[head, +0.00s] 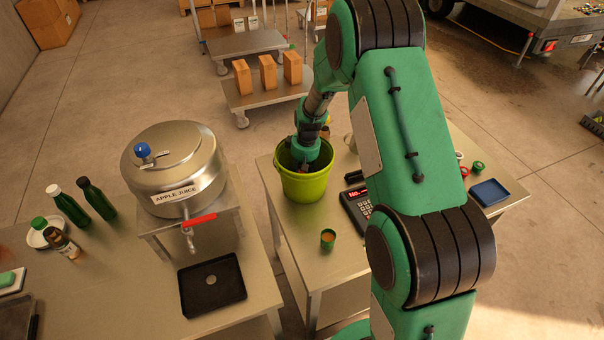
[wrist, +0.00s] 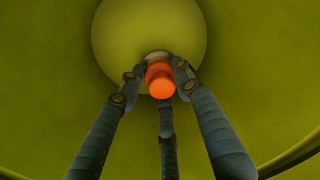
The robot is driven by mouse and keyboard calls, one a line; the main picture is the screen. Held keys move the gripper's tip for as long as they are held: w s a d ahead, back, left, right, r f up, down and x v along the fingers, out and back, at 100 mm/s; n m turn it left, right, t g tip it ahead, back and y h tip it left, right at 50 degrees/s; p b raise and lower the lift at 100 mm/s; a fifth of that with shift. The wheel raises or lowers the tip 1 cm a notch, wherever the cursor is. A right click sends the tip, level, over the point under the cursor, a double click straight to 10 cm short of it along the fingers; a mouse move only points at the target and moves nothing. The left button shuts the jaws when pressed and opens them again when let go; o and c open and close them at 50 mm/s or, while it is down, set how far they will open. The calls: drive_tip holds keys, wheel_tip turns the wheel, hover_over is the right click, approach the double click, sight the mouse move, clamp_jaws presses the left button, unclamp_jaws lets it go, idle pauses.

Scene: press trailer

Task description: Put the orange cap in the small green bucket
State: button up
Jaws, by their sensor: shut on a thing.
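The small green bucket (head: 304,186) stands on the right-hand metal table in the head view. My gripper (head: 305,150) reaches down into its mouth from above, and its fingertips are hidden there. In the wrist view the bucket's inner wall (wrist: 50,60) and round bottom surround my gripper (wrist: 160,78). Its fingers are shut on the orange cap (wrist: 160,82), which is inside the bucket. I cannot tell whether the cap touches the bottom.
A steel apple juice tank (head: 176,175) with a red-handled tap stands to the left, beside a black drip tray (head: 211,287) and green bottles (head: 70,207).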

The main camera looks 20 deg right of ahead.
drive_tip(key=shift+f, duration=0.15)
drive_tip(key=o, duration=1)
drive_tip(key=shift+c, duration=0.2)
wheel_tip(320, 180, up, 12)
drive_tip(key=s+p, duration=0.1)
drive_tip(key=shift+s+d, duration=0.15)
drive_tip(key=shift+d, duration=0.1)
drive_tip(key=shift+r, duration=0.2)
